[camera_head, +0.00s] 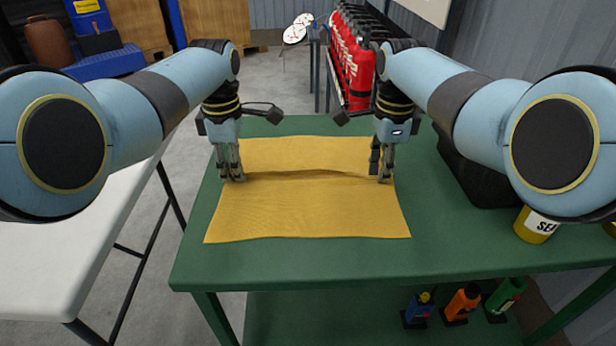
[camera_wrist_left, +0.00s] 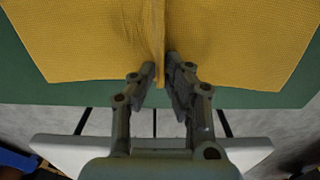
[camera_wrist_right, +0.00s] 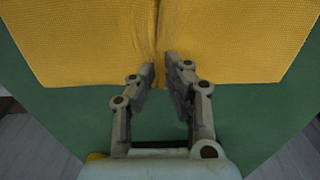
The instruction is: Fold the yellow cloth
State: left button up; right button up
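The yellow cloth (camera_head: 308,212) lies on the green table, with a raised crease running across it between my two grippers. My left gripper (camera_head: 233,179) is at the crease's left end and my right gripper (camera_head: 380,178) at its right end. In the left wrist view, the left fingers (camera_wrist_left: 160,68) are close together with the ridge of cloth (camera_wrist_left: 157,30) pinched between them. In the right wrist view, the right fingers (camera_wrist_right: 159,67) pinch the ridge (camera_wrist_right: 157,25) at the other edge. The rest of the cloth lies nearly flat in front of and behind the crease.
The green table (camera_head: 300,258) is bare in front of the cloth. A black case (camera_head: 478,178) and a yellow can (camera_head: 534,224) stand at the right, partly hidden by my arm. A white table (camera_head: 60,255) is at the left. Red extinguishers (camera_head: 355,68) stand behind.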

pick_arm(q)
jog(key=shift+s+f, duration=0.15)
jog(key=shift+f, duration=0.05)
grip_shut()
pick_arm(e)
jog(key=shift+s+f, duration=0.15)
jog(key=shift+f, duration=0.05)
grip_shut()
pick_arm(q)
jog(key=shift+f, duration=0.1)
pick_arm(e)
jog(key=shift+f, duration=0.1)
